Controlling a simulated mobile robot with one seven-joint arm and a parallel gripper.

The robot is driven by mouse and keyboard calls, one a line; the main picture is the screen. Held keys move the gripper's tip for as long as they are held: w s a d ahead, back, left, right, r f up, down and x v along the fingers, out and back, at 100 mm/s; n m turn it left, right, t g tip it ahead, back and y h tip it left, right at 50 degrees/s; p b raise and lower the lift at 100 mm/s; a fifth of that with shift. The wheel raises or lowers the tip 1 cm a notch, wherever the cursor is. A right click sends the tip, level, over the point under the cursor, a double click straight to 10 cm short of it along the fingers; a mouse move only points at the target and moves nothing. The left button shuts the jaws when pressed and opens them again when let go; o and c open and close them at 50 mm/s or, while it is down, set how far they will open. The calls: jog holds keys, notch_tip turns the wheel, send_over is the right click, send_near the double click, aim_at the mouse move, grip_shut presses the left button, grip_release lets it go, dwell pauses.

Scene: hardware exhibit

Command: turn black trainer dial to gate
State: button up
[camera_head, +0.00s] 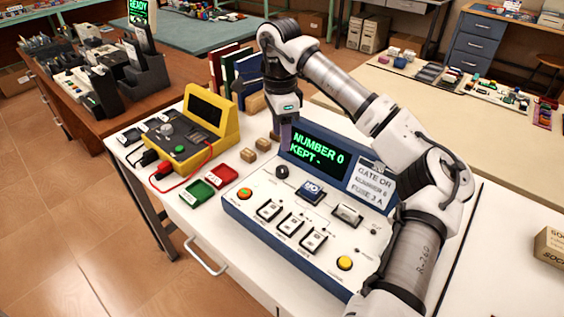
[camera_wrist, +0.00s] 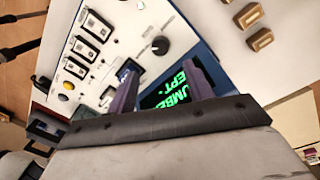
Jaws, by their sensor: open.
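The black dial (camera_head: 281,171) is a round knob at the upper left of the white-topped blue trainer (camera_head: 262,238). In the wrist view the dial (camera_wrist: 160,45) shows just beyond my fingertips, with a pale mark on it. My gripper (camera_head: 286,145) hangs above and behind the dial; its fingers (camera_wrist: 163,64) are spread apart with nothing between them, and they do not touch the dial. The trainer's screen (camera_head: 319,155) reads "NUMBER 0 KEPT -" in green. A card (camera_head: 371,183) beside it reads "GATE OR", "NUMBER 6", "FUSE 3 A". Lettering around the dial is too small to read.
The trainer also bears a blue block (camera_head: 312,191), several white switches (camera_head: 291,224), an orange-green button (camera_head: 245,194) and a yellow button (camera_head: 344,263). A yellow meter (camera_head: 205,125), green tray (camera_head: 197,194) and red tray (camera_head: 222,176) stand left. Wooden blocks (camera_head: 263,144) lie behind.

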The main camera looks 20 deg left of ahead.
aim_at(282, 169)
jog(key=f, duration=0.3)
jog(key=f+p, duration=0.1)
jog(key=f, duration=0.5)
jog(key=shift+s+d+f, duration=0.1)
jog(key=shift+s+f, duration=0.15)
jog(key=shift+f, duration=0.05)
jog(key=shift+c, duration=0.3)
jog(key=c, duration=0.9)
jog(key=shift+m, duration=0.3)
jog(key=m+b, duration=0.3)
jog(key=shift+w+f+m, duration=0.1)
jog(key=shift+f+m, duration=0.05)
jog(key=shift+m, duration=0.25)
jog(key=shift+d+m+b, duration=0.1)
jog(key=shift+m+b, duration=0.95)
jog(key=shift+m, duration=1.05)
